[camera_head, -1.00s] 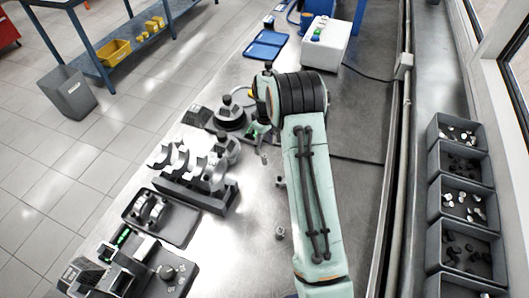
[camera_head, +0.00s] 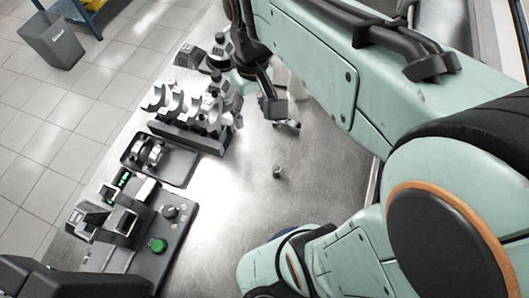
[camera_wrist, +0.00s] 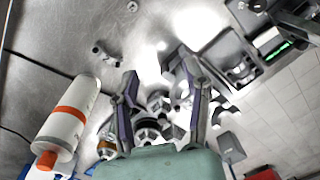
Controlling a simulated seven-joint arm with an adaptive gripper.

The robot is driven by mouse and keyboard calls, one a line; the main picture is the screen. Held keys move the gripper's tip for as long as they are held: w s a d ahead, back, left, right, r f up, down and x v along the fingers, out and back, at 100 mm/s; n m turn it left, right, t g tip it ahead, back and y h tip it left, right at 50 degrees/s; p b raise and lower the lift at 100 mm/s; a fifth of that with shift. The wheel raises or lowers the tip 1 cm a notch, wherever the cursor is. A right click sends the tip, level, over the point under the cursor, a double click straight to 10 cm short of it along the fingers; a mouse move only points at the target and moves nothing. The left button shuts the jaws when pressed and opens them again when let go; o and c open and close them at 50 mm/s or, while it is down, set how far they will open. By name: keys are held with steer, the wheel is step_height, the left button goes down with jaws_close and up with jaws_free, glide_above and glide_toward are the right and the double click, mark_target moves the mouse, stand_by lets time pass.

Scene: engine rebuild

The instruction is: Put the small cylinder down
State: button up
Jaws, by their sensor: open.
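A small grey metal cylinder (camera_head: 277,171) stands alone on the bare steel bench. A small metal piece at the top edge of the wrist view (camera_wrist: 132,6) looks like the same cylinder. My gripper (camera_wrist: 157,64) is open, its two fingers spread with nothing held between them. In the head view my gripper (camera_head: 254,92) hangs above the bench, beyond the cylinder and apart from it, partly hidden by my arm.
A rack of curved metal parts (camera_head: 185,138), a dark tray with rings (camera_head: 180,174) and a device with a green button (camera_head: 158,245) line the left side. A white canister with orange bands (camera_wrist: 68,118) shows in the wrist view. Bench around the cylinder is clear.

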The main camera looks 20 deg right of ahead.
steer(key=s+a+f+m, duration=0.1)
steer(key=s+a, duration=0.1)
steer(key=s, duration=1)
steer(key=shift+s+a+f, duration=0.15)
steer(key=shift+a+f, duration=0.2)
steer(key=shift+f, duration=0.05)
